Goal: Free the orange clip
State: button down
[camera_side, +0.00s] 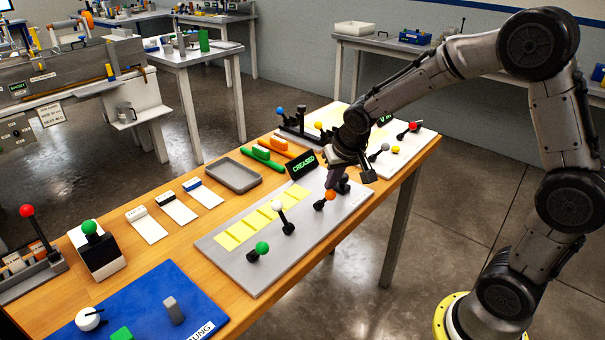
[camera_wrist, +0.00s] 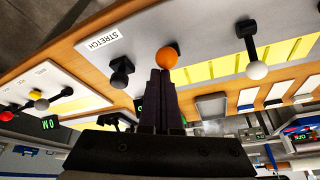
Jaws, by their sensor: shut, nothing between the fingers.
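The task's orange clip is most likely the small black lever with an orange ball (camera_side: 330,195) on the grey board (camera_side: 235,262). The lever tilts away from its dark base, toward upper right in the side view. In the wrist view the orange ball (camera_wrist: 167,57) shows just beyond my fingertips; I cannot tell whether they touch it. My gripper (camera_wrist: 160,72) is shut and empty, over the board's far end. In the side view its fingertips are hard to make out. A separate orange bar-shaped piece (camera_side: 279,142) lies farther back on the table.
A black sign reading CREASED (camera_side: 303,166) and a grey tray (camera_side: 237,176) stand behind the board.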

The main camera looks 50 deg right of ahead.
jog(key=shift+s+f, duration=0.5)
jog(key=shift+s, duration=0.35)
jog(key=w+d+r, duration=0.2)
jog(key=w+r, duration=0.1)
jog(key=r, duration=0.1)
jog(key=s+a+r, duration=0.1)
jog(key=s+r, duration=0.3)
jog(key=s, duration=0.3)
jog(key=shift+s+a+r, duration=0.2)
jog(key=shift+a+r, duration=0.1)
jog(key=shift+r, duration=0.1)
